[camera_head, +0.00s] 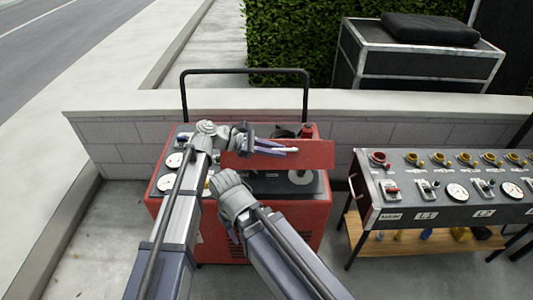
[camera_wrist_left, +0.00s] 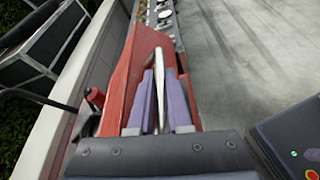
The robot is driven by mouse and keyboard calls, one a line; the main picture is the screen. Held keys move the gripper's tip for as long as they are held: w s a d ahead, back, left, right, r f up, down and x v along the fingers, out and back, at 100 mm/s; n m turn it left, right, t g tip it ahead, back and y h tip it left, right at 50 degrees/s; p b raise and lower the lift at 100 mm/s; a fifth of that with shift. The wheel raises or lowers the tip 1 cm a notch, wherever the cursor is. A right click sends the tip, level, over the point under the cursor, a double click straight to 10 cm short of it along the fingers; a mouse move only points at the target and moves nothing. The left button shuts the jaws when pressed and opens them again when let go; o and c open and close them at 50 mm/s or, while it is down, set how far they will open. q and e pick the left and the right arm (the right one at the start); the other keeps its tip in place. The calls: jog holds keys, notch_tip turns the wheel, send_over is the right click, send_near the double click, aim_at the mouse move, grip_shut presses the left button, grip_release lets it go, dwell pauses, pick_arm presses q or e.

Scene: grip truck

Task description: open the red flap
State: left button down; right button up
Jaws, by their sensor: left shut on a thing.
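The red flap (camera_head: 310,155) is a flat red panel at the top of the red machine (camera_head: 310,215). It stands raised at an angle and reaches past the machine's right edge. A pale metal handle (camera_wrist_left: 158,75) runs along its face. My left gripper (camera_head: 284,150) is shut on this handle; its purple fingers (camera_wrist_left: 154,90) sit on both sides of it in the left wrist view. The flap (camera_wrist_left: 143,55) fills the area beside the fingers there. My right arm shows below the left one in the head view, but its fingers cannot be made out.
A black tube handle (camera_head: 245,71) rises behind the machine, in front of a low wall (camera_head: 400,103). A panel table (camera_head: 450,205) with gauges and switches stands close on the right. A dark case (camera_head: 420,62) is beyond the wall. Paved floor is clear at left.

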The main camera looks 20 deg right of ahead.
pick_arm(q)
jog(key=w+d+r+n+p, duration=0.1)
jog(key=w+r+p, duration=0.3)
jog(key=w, duration=0.4)
jog(key=w+d+r+n+g+p, duration=0.1)
jog(key=w+d+r+p, duration=0.2)
jog(key=w+r+p, duration=0.2)
jog(key=shift+w+d+r+n+g+y, duration=0.3)
jog(key=shift+w+r, duration=0.55)
jog(key=shift+w, duration=0.8)
jog(key=c, duration=0.8)
grip_release()
jog(key=shift+c, duration=0.2)
jog(key=shift+a+r+p, duration=0.1)
jog(key=shift+p, duration=0.2)
